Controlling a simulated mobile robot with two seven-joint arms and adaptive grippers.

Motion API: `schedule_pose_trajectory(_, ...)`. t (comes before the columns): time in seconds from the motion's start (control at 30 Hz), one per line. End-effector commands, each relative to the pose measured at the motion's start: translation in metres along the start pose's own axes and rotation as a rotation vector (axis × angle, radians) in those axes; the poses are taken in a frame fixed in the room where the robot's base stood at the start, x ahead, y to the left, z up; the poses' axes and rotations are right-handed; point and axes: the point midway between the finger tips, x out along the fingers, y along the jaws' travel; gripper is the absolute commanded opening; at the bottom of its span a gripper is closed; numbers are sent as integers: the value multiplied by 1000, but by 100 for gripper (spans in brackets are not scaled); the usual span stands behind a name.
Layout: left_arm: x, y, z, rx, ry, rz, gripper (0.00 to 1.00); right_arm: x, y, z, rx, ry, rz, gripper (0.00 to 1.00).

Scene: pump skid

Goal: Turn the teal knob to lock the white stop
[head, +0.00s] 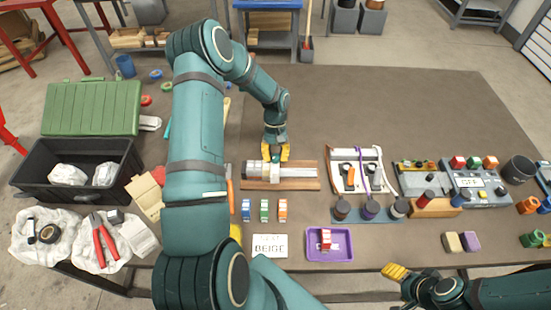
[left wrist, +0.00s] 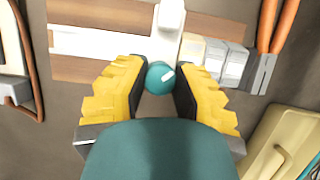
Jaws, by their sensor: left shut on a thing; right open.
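The teal knob (left wrist: 159,78) is a small round knob with a white mark on it, in the left wrist view. It sits at the near end of the white stop (left wrist: 170,22), which lies across a pale rail on a wooden board (left wrist: 90,68). My left gripper (left wrist: 159,85) is shut on the knob, with a yellow finger on each side. In the head view my left gripper (head: 275,154) is over the board (head: 308,184) and largely hides the knob. My right gripper (head: 394,272) is open at the table's front edge, away from the board.
Three small coloured blocks (head: 264,211) and a BEIGE card (head: 269,246) lie in front of the board. The brown table behind the board is mostly clear.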

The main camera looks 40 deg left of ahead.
Motion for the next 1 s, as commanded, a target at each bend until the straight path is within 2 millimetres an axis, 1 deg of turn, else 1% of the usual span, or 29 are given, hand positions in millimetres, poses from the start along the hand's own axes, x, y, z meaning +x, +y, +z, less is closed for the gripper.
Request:
schedule_pose_trajectory(0.03,4,0,1,43,-7,-22,0,5,2,1,0,0,1,61)
schedule_pose_trajectory(0.5,5,0,2,425,-12,-179,0,21,7,3,0,0,4,61)
schedule_pose_trajectory(0.7,5,-1,2,534,-13,-223,0,25,8,3,0,0,5,61)
schedule_pose_trajectory(1.0,5,-1,3,615,-14,-254,0,27,9,3,0,0,5,61)
